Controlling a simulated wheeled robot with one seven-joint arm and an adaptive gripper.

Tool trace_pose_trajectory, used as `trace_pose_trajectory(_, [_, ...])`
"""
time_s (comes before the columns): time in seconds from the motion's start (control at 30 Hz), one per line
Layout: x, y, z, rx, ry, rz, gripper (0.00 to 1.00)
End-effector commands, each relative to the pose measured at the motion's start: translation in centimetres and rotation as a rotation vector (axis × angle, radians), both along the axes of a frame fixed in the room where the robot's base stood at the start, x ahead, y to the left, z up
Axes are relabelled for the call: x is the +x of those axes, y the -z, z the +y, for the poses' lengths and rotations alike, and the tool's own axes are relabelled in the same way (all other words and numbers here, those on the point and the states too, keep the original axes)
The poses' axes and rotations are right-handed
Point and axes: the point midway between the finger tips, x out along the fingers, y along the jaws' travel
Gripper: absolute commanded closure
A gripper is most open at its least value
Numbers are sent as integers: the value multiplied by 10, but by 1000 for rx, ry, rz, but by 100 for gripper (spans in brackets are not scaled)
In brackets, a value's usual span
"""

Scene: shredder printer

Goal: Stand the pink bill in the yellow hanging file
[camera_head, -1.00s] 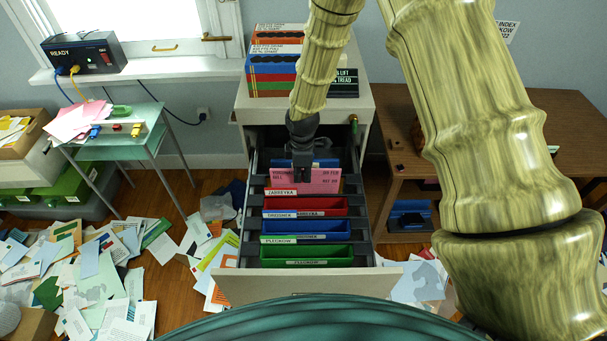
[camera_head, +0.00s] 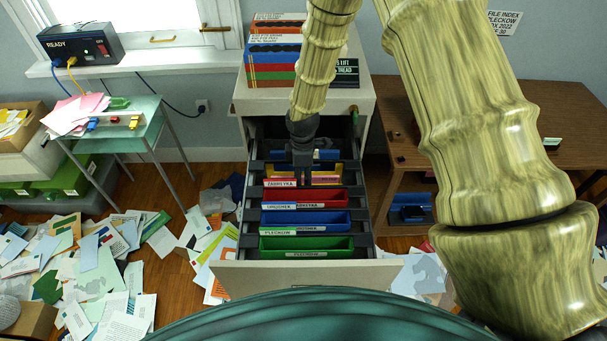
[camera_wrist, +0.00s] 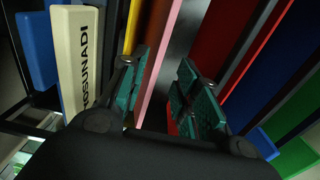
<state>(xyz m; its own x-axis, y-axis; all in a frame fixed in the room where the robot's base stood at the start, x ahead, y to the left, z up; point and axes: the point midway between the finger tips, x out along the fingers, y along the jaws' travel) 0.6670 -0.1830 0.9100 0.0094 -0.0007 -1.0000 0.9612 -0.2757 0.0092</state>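The yellow hanging file (camera_head: 327,179) hangs in the open drawer, behind the red one. My gripper (camera_head: 303,180) is down at this file, pointing downward. In the wrist view my gripper (camera_wrist: 162,98) has its two fingers apart, with a dark gap between them. The pink bill (camera_wrist: 159,65) shows there as a narrow pink edge beside the left finger, clear of the right finger. A yellow strip (camera_wrist: 131,25) of the file shows to its left.
Red (camera_head: 325,199), blue (camera_head: 330,221) and green (camera_head: 325,243) files hang nearer the drawer front (camera_head: 310,275). A blue file lies behind the yellow one. Papers litter the floor at left.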

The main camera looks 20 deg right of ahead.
Motion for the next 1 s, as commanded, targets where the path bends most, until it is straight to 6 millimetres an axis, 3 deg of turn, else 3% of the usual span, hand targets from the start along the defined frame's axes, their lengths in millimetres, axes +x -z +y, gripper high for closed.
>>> trace_pose_trajectory(0.17, [1, 1, -1, 0, 2, 3, 68])
trace_pose_trajectory(0.33, [1, -13, -1, 0, 2, 0, 68])
trace_pose_trajectory(1.0, [-1, -110, 0, 1, 0, 0, 68])
